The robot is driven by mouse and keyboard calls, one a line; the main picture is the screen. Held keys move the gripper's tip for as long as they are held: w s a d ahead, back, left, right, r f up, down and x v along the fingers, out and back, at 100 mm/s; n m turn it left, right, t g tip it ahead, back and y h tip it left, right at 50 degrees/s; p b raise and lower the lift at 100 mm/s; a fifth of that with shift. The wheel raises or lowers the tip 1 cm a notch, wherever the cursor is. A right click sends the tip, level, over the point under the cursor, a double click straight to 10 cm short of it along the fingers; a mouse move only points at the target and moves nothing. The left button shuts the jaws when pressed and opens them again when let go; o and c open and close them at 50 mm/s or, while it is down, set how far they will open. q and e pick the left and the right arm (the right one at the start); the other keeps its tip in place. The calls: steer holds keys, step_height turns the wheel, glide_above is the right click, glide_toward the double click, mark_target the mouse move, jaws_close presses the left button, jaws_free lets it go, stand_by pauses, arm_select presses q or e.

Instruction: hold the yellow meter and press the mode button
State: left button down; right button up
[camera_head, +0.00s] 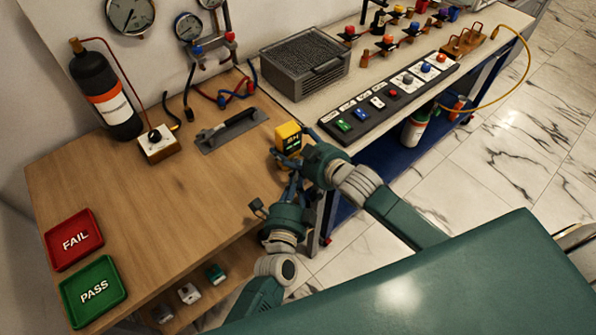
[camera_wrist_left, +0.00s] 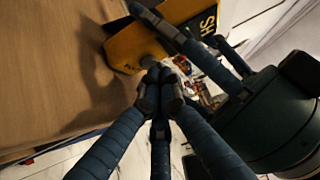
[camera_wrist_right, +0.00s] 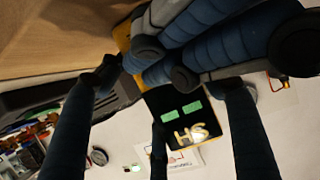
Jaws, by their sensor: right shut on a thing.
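The yellow meter (camera_head: 288,137) is held up at the workbench's front edge, its dark face partly showing. My right gripper (camera_head: 287,160) is shut on it. In the right wrist view the meter's dark face (camera_wrist_right: 183,115), with green displays and pale letters, shows between my fingers. My left gripper (camera_head: 286,190) is just below the meter. In the left wrist view its fingertips (camera_wrist_left: 160,88) are drawn together, with nothing seen between them. They are close to a grey round part (camera_wrist_left: 150,61) on the yellow meter (camera_wrist_left: 135,47); I cannot tell whether they touch it.
A red FAIL tray (camera_head: 74,240) and a green PASS tray (camera_head: 93,291) lie on the wooden bench (camera_head: 165,205) at left. A dark panel with coloured buttons (camera_head: 390,97) is to the right. The bench's middle is clear.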

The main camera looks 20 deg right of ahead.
arm_select(q)
steer(key=shift+w+a, duration=0.25)
steer(key=shift+w, duration=0.85)
steer(key=shift+r, duration=0.15)
arm_select(e)
steer(key=shift+s, duration=0.1)
arm_select(q)
steer(key=v, duration=1)
steer(key=shift+s+f, duration=0.35)
steer(key=shift+f, duration=0.1)
arm_select(e)
steer(key=o, duration=1.4)
